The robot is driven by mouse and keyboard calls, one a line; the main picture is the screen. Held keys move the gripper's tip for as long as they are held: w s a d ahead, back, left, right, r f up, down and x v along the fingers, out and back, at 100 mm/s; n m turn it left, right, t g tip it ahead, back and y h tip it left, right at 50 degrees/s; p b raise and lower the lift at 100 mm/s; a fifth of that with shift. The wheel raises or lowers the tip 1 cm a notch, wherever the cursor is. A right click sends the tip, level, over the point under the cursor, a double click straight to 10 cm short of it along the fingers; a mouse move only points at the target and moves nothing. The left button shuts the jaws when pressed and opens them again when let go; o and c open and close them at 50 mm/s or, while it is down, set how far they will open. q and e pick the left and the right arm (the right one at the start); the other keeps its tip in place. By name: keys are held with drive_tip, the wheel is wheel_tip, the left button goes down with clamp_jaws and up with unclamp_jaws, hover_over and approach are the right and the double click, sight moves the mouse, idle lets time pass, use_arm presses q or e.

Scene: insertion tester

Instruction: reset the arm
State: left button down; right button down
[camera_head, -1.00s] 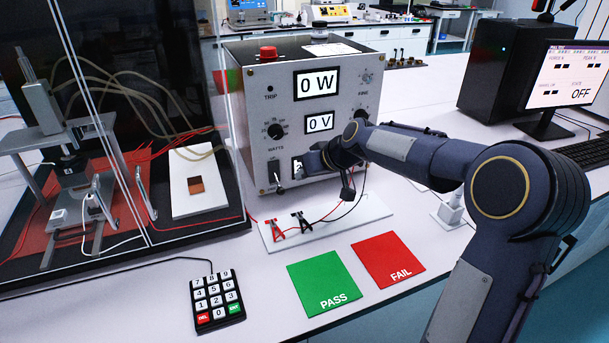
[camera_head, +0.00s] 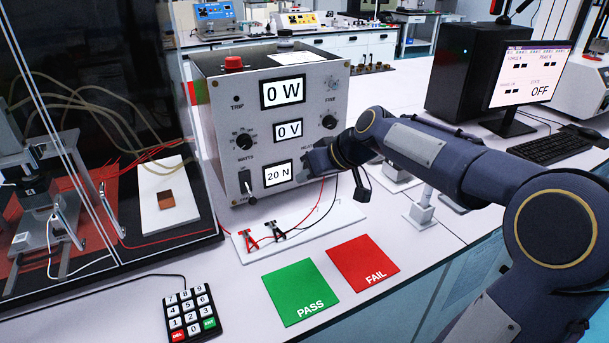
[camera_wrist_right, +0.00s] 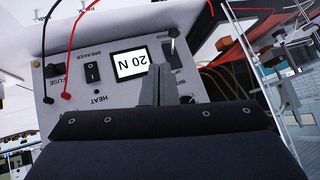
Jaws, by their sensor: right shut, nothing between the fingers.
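My right arm reaches in from the right in the head view. Its gripper (camera_head: 308,165) is at the lower right of the grey power box's front panel (camera_head: 230,175), beside the 20 N display (camera_head: 278,175), and looks shut and empty. Whether it touches the panel I cannot tell. In the right wrist view the shut fingers (camera_wrist_right: 157,85) are in front of the panel, just below the 20 N display (camera_wrist_right: 131,64) in that picture. The breaker switch (camera_wrist_right: 92,72) also shows there. My left gripper is not in view.
A white board with red and black clips (camera_head: 318,229) lies before the box. Green PASS (camera_head: 300,288) and red FAIL (camera_head: 362,262) mats and a keypad (camera_head: 190,315) lie in front. A glass-fronted fixture is at left; a monitor (camera_head: 530,80) and keyboard (camera_head: 545,148) are at right.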

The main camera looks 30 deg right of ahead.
drive_tip(key=s+a+r+m+g+p, duration=0.1)
drive_tip(key=s+a+r+p, duration=0.2)
drive_tip(key=s, duration=0.4)
drive_tip(key=s+a+r+p, duration=0.2)
drive_tip(key=s+a+p, duration=0.2)
drive_tip(key=s, duration=0.4)
drive_tip(key=s+a+f+p, duration=0.1)
drive_tip(key=s+a+p, duration=0.1)
drive_tip(key=s, duration=0.3)
drive_tip(key=s+a+f+m+g+p, duration=0.1)
drive_tip(key=s+a+f+p, duration=0.1)
drive_tip(key=s, duration=0.4)
drive_tip(key=shift+s+f+m+g+p, duration=0.3)
drive_tip(key=shift+p, duration=0.05)
